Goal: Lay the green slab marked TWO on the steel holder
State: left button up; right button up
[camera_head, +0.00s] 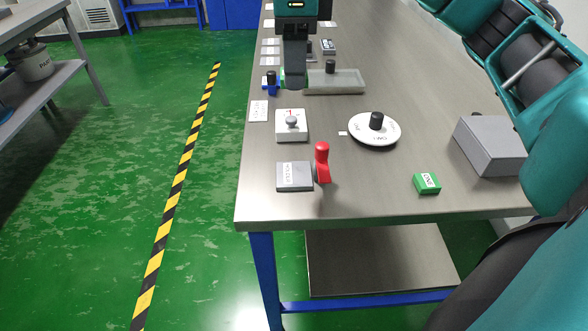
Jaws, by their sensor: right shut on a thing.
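My right gripper (294,80) is over the far left part of the steel table, pointing down. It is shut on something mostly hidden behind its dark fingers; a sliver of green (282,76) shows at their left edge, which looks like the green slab. Another green slab (427,183) with a white label lies at the near right of the table; its small lettering is hard to read. A grey plate with lettering (294,176) lies at the near left edge; I cannot tell whether it is the steel holder. My left gripper is not in view.
Near the gripper are a shallow grey tray (345,86) and a blue piece with a black knob (270,84). Closer stand a white box with a grey ball knob (291,126), a red handle (322,162), a white dial (374,130) and a grey box (489,146). The table's near middle is clear.

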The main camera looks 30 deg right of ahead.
jog(key=b, duration=0.3)
send_over(294, 173)
notch_tip(294, 173, down, 14)
jog(key=shift+f, duration=0.1)
jog(key=shift+f+b, duration=0.35)
jog(key=shift+f, duration=2.05)
jog(key=shift+f, duration=0.2)
jog(key=o, duration=1)
jog(key=shift+r, duration=0.1)
